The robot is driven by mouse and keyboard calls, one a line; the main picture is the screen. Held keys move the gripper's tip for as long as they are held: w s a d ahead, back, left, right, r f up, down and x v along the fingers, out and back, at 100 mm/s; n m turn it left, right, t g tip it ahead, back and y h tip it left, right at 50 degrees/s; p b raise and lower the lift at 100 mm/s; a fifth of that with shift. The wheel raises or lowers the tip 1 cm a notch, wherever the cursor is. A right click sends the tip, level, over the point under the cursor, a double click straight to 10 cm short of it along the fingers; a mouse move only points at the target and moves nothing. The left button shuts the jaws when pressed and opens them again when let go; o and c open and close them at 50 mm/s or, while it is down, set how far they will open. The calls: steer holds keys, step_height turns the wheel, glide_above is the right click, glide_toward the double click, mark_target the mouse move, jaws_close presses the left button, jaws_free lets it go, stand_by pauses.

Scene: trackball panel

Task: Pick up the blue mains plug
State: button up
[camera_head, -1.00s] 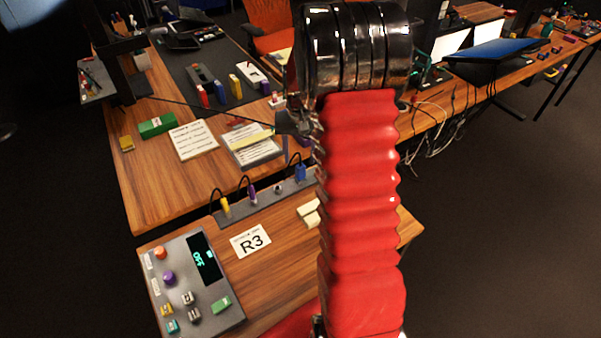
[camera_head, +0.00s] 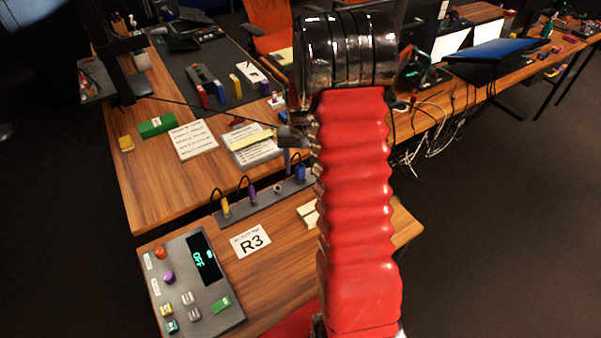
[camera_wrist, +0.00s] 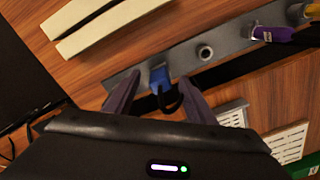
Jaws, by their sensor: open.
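The blue mains plug (camera_head: 300,173) stands at the right end of the grey socket strip (camera_head: 265,201), with a black cord looping from it. In the wrist view the blue plug (camera_wrist: 160,78) shows between the two dark fingers of my gripper (camera_wrist: 158,79), one on each side with gaps. My gripper is open and holds nothing. In the head view my gripper (camera_head: 287,158) is partly hidden by my arm and appears close to the plug. I cannot tell how far the fingertips are above the strip.
On the same strip are a purple plug (camera_head: 252,195), a yellow plug (camera_head: 225,206) and an empty socket (camera_head: 278,188). Cream blocks (camera_head: 309,213) lie in front. A control panel (camera_head: 215,310) and an R3 card (camera_head: 250,240) are nearer. Papers (camera_head: 193,141) lie behind the strip.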

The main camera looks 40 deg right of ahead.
steer(key=shift+c, duration=0.4)
steer(key=c, duration=0.9)
steer(key=shift+r, duration=0.15)
steer(key=shift+c, duration=0.2)
step_height(320, 180, up, 9)
steer(key=shift+r, duration=0.35)
steer(key=shift+s, duration=0.15)
